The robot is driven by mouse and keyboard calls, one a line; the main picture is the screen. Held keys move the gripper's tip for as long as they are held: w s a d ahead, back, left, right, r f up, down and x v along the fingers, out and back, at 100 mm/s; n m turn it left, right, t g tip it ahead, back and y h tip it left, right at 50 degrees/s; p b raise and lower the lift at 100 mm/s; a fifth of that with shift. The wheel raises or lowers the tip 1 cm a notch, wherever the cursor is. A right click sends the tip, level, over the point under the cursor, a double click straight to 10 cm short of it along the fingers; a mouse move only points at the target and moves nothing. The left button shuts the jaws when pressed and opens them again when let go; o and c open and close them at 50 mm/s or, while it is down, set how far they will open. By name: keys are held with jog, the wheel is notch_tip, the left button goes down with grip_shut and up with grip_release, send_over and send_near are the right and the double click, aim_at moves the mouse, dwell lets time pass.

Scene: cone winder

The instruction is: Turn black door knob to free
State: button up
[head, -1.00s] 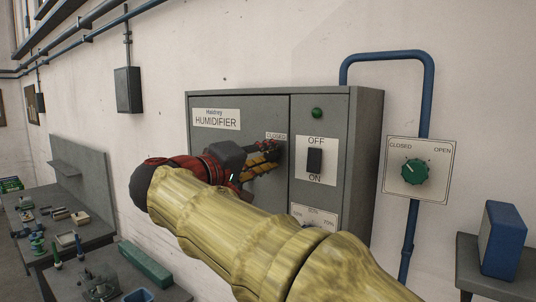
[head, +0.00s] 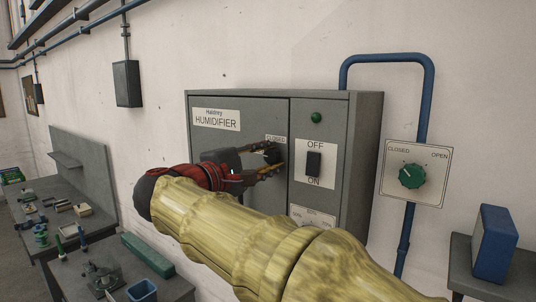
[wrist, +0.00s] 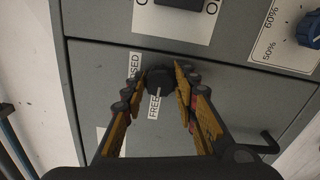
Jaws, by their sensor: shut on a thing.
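The black door knob (wrist: 159,78) sits on the grey humidifier cabinet's left door, between my two fingertips in the wrist view. In the head view the knob (head: 273,153) is partly hidden by my gripper (head: 271,162). My gripper (wrist: 160,80) is shut on the knob, its orange-padded fingers on either side. A CLOSED label (head: 275,139) shows just above the knob in the head view. A FREE label (wrist: 155,103) shows beside it in the wrist view.
Right of the door are a black OFF/ON switch (head: 314,163) and a green lamp (head: 316,118). A green CLOSED/OPEN knob (head: 412,176) is on a wall plate further right. A bent handle (wrist: 267,143) sticks out of the door near my right finger.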

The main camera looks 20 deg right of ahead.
dwell(0.5)
jog(key=o, duration=1.2)
jog(key=shift+c, duration=0.2)
jog(key=v, duration=1.2)
jog(key=shift+w+a, duration=0.1)
jog(key=shift+w, duration=0.05)
